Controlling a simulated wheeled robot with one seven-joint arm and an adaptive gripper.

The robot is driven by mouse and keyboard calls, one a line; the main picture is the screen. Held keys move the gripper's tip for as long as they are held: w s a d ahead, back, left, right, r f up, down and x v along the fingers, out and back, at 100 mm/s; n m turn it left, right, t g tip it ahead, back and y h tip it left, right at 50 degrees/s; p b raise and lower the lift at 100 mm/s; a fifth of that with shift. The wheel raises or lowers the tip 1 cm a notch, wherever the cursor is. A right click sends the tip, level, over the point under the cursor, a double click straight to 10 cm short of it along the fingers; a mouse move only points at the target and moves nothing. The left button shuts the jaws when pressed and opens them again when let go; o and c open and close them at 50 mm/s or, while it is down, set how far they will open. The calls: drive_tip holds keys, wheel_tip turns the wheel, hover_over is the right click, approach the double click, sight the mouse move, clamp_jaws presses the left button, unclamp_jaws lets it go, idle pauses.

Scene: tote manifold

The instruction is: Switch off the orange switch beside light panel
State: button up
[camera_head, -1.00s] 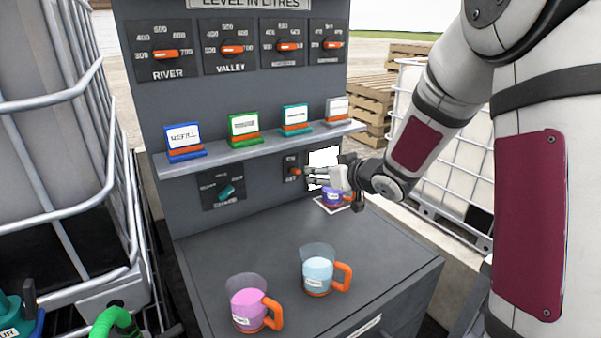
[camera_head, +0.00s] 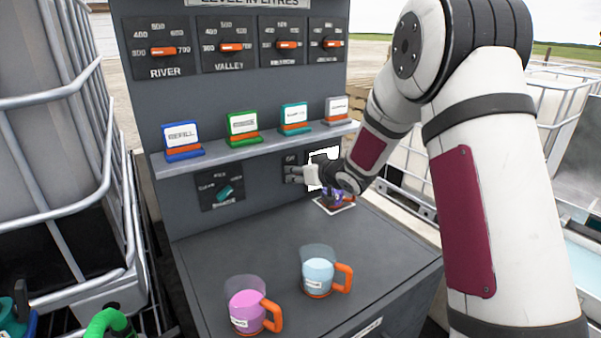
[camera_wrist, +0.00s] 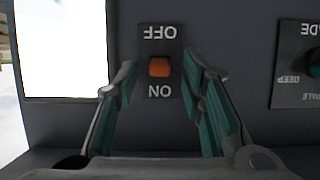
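The orange switch (camera_wrist: 159,68) sits on a dark plate between an "OFF" label and an "ON" label, both upside down in the wrist view. It is a small orange knob and appears slightly nearer the "ON" label; its exact tilt is hard to tell. My gripper (camera_wrist: 160,80) is open, its two teal-padded fingers on either side of the switch with clear gaps. In the head view my gripper (camera_head: 301,174) is in front of the switch plate and hides the knob. The bright white light panel (camera_head: 323,156) is just right of it, partly covered by my wrist; it also shows in the wrist view (camera_wrist: 65,45).
A shelf (camera_head: 245,149) with several coloured label cards runs above. A teal-knobbed dial (camera_head: 225,192) is left of the switch. A pink jug (camera_head: 247,308) and a blue jug (camera_head: 318,274) stand on the bench (camera_head: 270,240).

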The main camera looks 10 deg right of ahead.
clamp_jaws()
drive_tip(key=shift+f+b, duration=0.2)
drive_tip(key=shift+b, duration=0.3)
wheel_tip(320, 180, down, 2)
drive_tip(key=t+b, duration=0.2)
drive_tip(key=b, duration=0.4)
drive_tip(key=t+y+b, duration=0.1)
drive_tip(key=t+b, duration=0.1)
drive_tip(key=b, duration=0.4)
drive_tip(key=shift+f+t, duration=0.2)
drive_tip(key=shift+t, duration=0.1)
drive_tip(key=shift+s+t+y+b, duration=0.1)
drive_tip(key=shift+t+y+b, duration=0.35)
drive_tip(key=shift+b, duration=0.95)
